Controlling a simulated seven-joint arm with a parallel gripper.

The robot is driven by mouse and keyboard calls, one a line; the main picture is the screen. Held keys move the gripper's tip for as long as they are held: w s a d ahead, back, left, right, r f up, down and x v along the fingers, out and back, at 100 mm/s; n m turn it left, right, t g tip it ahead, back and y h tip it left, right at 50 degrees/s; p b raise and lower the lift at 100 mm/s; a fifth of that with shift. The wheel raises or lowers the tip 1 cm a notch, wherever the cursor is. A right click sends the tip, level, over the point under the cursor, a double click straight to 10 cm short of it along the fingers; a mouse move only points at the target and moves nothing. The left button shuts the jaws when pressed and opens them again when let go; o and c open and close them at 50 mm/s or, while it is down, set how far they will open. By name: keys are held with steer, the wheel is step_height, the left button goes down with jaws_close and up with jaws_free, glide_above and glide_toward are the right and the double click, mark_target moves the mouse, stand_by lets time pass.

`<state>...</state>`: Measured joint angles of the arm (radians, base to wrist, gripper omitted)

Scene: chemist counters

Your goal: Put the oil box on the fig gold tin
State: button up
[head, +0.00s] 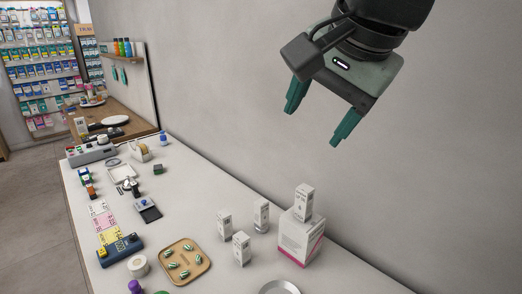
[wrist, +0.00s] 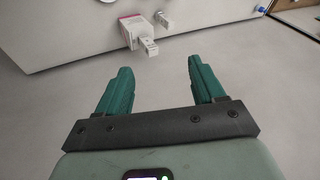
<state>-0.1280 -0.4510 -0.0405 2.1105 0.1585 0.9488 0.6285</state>
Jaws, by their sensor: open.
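Several small white boxes with grey print stand on the counter in the head view, labels too small to read, so I cannot tell which is the oil box. One white box (head: 303,203) stands upright on a larger white carton. Others are a left box (head: 224,226), a front box (head: 241,250) and a back box (head: 261,213), which seems to stand on a low round base. I cannot identify the fig gold tin. My gripper (head: 318,125) is open and empty, high above the counter; its fingers also show in the wrist view (wrist: 158,85).
The large white carton (head: 298,243) has a pink lower band; it also shows in the wrist view (wrist: 131,29). A wooden tray (head: 200,276) with striped items and a partly cut-off round metal dish (head: 280,287) lie nearby. The wall (head: 235,70) runs behind the counter.

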steer(key=w+a+m+y, duration=0.1)
steer(key=w+a+m, duration=0.3)
steer(key=w+m, duration=0.3)
steer(key=w+a+m+y, duration=0.1)
steer(key=w+a+m, duration=0.35)
steer(key=w, duration=0.45)
steer(key=m+y, duration=0.2)
steer(key=m, duration=0.8)
glide_above(225, 215)
steer(key=s+d, duration=0.3)
steer(key=s, duration=0.1)
step_height(225, 215, down, 40)
steer(key=shift+n+t, duration=0.25)
steer(key=shift+t, duration=0.15)
steer(key=x, duration=0.4)
steer(key=shift+w+d+f, duration=0.1)
steer(key=shift+w+f, duration=0.05)
steer(key=shift+f, duration=0.05)
steer(key=x, duration=0.6)
steer(key=shift+w+f, duration=0.15)
steer(key=shift+f, duration=0.1)
steer(key=c, duration=1.1)
